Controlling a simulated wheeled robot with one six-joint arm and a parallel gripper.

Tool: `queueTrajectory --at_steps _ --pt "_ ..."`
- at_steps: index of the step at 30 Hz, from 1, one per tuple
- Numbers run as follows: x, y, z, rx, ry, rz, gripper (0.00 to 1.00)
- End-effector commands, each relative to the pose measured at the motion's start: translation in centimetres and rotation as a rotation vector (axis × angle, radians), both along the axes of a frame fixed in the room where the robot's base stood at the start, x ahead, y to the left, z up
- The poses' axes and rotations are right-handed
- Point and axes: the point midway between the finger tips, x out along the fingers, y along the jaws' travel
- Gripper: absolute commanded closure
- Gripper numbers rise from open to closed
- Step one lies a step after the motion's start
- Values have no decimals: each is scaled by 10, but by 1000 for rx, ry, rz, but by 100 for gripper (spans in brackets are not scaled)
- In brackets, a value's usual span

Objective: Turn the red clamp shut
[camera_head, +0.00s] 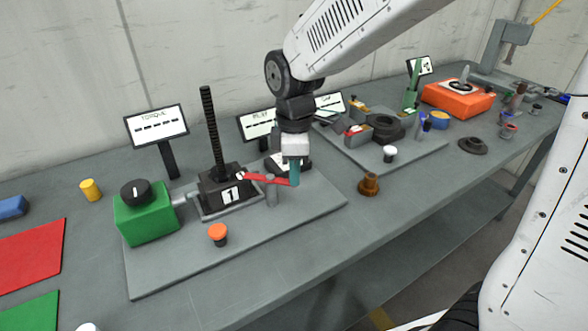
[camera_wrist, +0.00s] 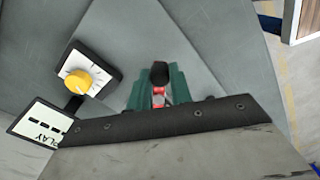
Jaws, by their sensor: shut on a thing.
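The red clamp (camera_head: 266,179) is a thin red lever beside the black jack block (camera_head: 222,190) marked 1, with a tall threaded rod (camera_head: 210,130) rising from it. The lever runs roughly level to the right, over a short grey post (camera_head: 271,194). My gripper (camera_head: 294,174) points down at the lever's right end, its teal fingers shut on it. In the wrist view, a red part (camera_wrist: 158,92) shows between the teal fingers of my gripper (camera_wrist: 159,98), with a dark rounded piece (camera_wrist: 160,73) just above it. The fingers hide the lever's end.
A green box (camera_head: 146,218) with a black knob stands left of the jack. An orange button (camera_head: 218,233) is in front on the same grey plate (camera_head: 300,218). A torque display (camera_head: 157,125) stands behind. A brown knobbed piece (camera_head: 369,184) is to the right.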

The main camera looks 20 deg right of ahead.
Motion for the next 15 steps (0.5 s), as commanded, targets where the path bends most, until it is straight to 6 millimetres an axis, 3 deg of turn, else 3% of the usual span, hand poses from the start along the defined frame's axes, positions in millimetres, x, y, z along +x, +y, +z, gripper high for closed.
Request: queueTrajectory --at_steps 10,11,12,13,15 --pt "2 0 1 0 -5 2 100" --pt "2 0 1 0 -5 2 73" --pt "2 0 1 0 -4 2 62" --pt "1 0 1 0 -4 2 57" --pt "1 0 1 0 -3 2 57"
